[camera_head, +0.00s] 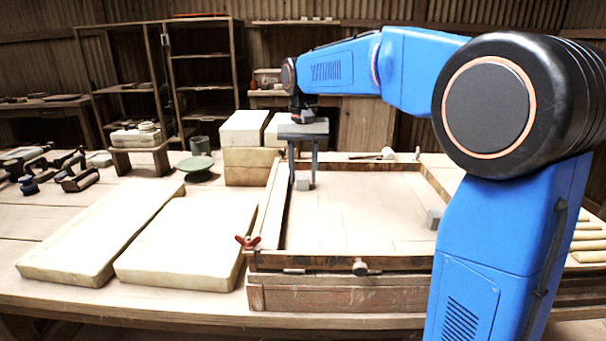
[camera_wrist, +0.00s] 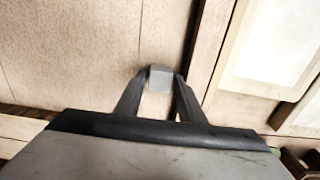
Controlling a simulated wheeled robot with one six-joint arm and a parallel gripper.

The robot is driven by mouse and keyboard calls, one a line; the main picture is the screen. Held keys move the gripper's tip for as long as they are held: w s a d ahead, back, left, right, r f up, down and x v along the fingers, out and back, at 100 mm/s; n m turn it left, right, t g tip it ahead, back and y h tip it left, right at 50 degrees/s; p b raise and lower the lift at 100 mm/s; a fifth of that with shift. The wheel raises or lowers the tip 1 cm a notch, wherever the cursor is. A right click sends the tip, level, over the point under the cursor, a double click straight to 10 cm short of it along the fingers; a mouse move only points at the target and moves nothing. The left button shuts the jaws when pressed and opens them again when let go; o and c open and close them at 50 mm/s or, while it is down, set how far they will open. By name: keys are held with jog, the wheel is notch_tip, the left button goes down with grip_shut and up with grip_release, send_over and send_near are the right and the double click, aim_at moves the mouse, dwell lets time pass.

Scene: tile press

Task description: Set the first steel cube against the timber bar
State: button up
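A small grey steel cube (camera_head: 304,182) is at the far left corner inside the wooden frame. My gripper (camera_head: 303,184) points down over it, one finger on each side. In the wrist view the cube (camera_wrist: 160,78) sits between my fingertips (camera_wrist: 161,80), which appear to touch both its sides. I cannot tell whether it is lifted. A long timber bar (camera_head: 270,212) forms the left side of the frame; in the wrist view it runs (camera_wrist: 216,60) just right of the cube, with a dark gap or edge between. A second steel cube (camera_head: 434,218) lies at the right inside the frame.
Pale slabs (camera_head: 185,240) lie left of the frame, and stacked blocks (camera_head: 248,158) stand behind its far left corner. A red wing nut (camera_head: 247,241) sits at the near left corner. The frame's middle board (camera_head: 350,215) is clear.

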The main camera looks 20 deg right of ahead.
aim_at(303, 176)
notch_tip(303, 176, up, 12)
dwell(0.5)
jog(key=shift+s+f, duration=0.1)
